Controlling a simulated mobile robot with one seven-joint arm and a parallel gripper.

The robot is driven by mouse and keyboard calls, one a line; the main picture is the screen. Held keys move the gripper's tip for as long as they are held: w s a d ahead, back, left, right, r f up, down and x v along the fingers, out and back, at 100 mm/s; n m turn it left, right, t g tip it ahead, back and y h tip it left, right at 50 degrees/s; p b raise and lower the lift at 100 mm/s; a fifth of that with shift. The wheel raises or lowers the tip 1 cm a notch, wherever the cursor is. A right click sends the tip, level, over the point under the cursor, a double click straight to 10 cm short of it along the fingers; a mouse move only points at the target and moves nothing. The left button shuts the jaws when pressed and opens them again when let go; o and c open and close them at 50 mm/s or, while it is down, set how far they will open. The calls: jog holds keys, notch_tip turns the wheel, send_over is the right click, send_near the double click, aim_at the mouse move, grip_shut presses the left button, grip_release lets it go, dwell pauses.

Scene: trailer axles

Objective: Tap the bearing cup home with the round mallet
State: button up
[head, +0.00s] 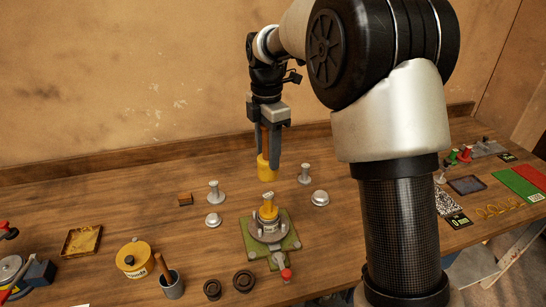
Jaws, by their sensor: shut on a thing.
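My gripper (268,158) points down above the middle of the bench and is shut on the round mallet (264,171). The mallet's brown handle is between the fingers and its yellow round head hangs below, partly hidden by a finger. Beneath it, a grey hub (268,232) stands on a green plate (290,242). A gold-coloured round part (267,213), which may be the bearing cup, sits at the hub's top, with a small silver piece (268,196) above it. The mallet head appears above this stack with a gap between. I cannot tell how deep the cup sits.
Silver flanged pieces (215,192) and (304,174) and domed caps stand around the hub. A yellow tin (134,258), a grey pot (171,285) with a handle in it and black rings (243,281) are front left. A red-tipped clamp handle (286,274) sticks out in front.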

aim_at(268, 175)
jog(key=shift+r+p, duration=0.25)
jog(key=shift+p, duration=0.1)
jog(key=shift+f+b, duration=1.2)
jog(key=shift+f, duration=0.95)
jog(key=shift+p, duration=0.35)
notch_tip(268, 175, down, 4)
jog(key=shift+f+b, duration=0.15)
jog(key=shift+b, duration=1.05)
jog(key=shift+a, duration=0.1)
jog(key=shift+r+p, duration=1.35)
jog(key=shift+r, duration=0.3)
jog(key=shift+f, duration=0.15)
